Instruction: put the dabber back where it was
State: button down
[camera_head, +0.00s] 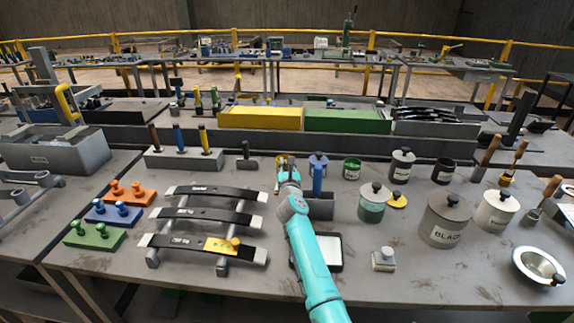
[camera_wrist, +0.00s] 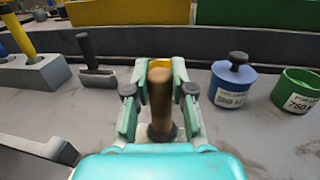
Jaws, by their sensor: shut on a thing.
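My gripper (camera_wrist: 158,100) is shut on an upright tool with a brown wooden handle (camera_wrist: 160,95), which I take to be the dabber. Its lower end is dark and stands close over the bench; whether it touches is not clear. The held tool is mostly hidden there by my gripper. A grey block (camera_head: 184,161) at left carries brown, blue and yellow handles.
A small dark T-shaped tool (camera_wrist: 95,68) stands left of my gripper. A lidded blue pot (camera_wrist: 233,84) and a green pot (camera_wrist: 298,92) stand to the right. Leaf springs (camera_head: 208,216) lie on a rack at front left. Yellow (camera_head: 259,118) and green (camera_head: 347,121) boxes line the back.

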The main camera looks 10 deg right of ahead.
jog(key=c, duration=1)
grip_release()
jog(key=shift+f, duration=0.1)
jog(key=s, duration=0.4)
jog(key=s+a, duration=0.1)
jog(key=s, duration=0.7)
jog(key=shift+a+f, duration=0.2)
jog(key=shift+a, duration=0.2)
